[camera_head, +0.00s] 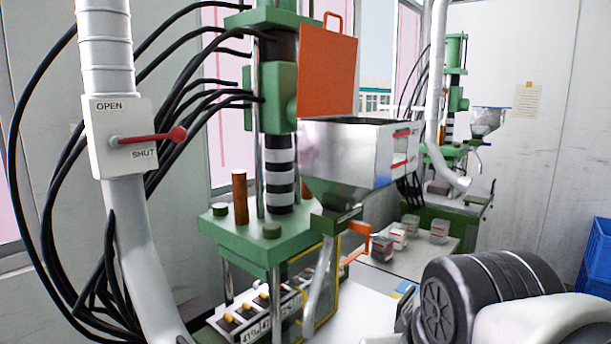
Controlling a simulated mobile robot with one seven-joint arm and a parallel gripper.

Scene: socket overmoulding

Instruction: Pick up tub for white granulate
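I cannot make out for sure which thing is the tub for white granulate. Several small pale boxes with red markings stand on the light bench right of the near machine, such as a front box (382,249), one behind it (410,224) and one further right (439,231). Their contents are too small to tell. Part of my arm, dark and white, fills the lower right. My gripper does not show clearly in this view, and no hold on anything can be seen.
A green press (262,242) with a metal hopper (345,155) and an orange plate (327,70) stands in the middle. A pipe with an OPEN/SHUT lever (150,137) and black hoses are at left. A second machine (452,205) stands behind. Blue crates (597,258) are at right.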

